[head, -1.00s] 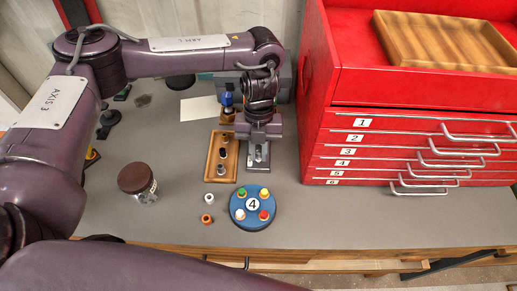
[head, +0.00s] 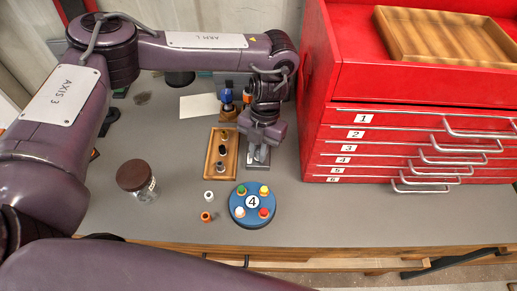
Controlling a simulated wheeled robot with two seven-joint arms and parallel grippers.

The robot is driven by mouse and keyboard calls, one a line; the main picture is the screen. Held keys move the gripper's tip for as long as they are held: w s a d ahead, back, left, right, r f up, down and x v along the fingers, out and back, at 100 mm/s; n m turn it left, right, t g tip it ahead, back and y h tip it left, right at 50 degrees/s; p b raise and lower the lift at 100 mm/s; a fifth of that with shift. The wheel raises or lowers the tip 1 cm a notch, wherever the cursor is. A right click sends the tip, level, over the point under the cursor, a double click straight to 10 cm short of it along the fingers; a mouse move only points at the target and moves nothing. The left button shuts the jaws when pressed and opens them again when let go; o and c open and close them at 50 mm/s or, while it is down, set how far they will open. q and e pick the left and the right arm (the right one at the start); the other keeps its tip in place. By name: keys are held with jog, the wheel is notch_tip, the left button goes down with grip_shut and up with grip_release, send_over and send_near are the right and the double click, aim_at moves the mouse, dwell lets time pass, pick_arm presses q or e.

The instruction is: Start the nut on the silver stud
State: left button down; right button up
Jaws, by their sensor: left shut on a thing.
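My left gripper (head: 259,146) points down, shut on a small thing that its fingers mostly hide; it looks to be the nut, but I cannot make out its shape. It is over a grey metal plate (head: 261,161) just right of the wooden tray. The silver stud is not clearly visible; the gripper covers that spot, and I cannot tell whether the held thing touches it. My right gripper is not in view.
A wooden tray (head: 208,175) holds several small parts. In front are a blue disc (head: 252,222) marked 4 with coloured pegs, a white ring (head: 208,196), an orange piece (head: 206,216) and a brown-lidded jar (head: 133,176). A red drawer cabinet (head: 325,120) stands right.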

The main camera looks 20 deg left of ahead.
pick_arm(q)
jog(key=m+y, duration=0.1)
jog(key=m, duration=0.3)
jog(key=c, duration=1.3)
grip_release()
jog(key=p+v, duration=0.6)
jog(key=v, duration=0.1)
jog(key=shift+s, duration=0.1)
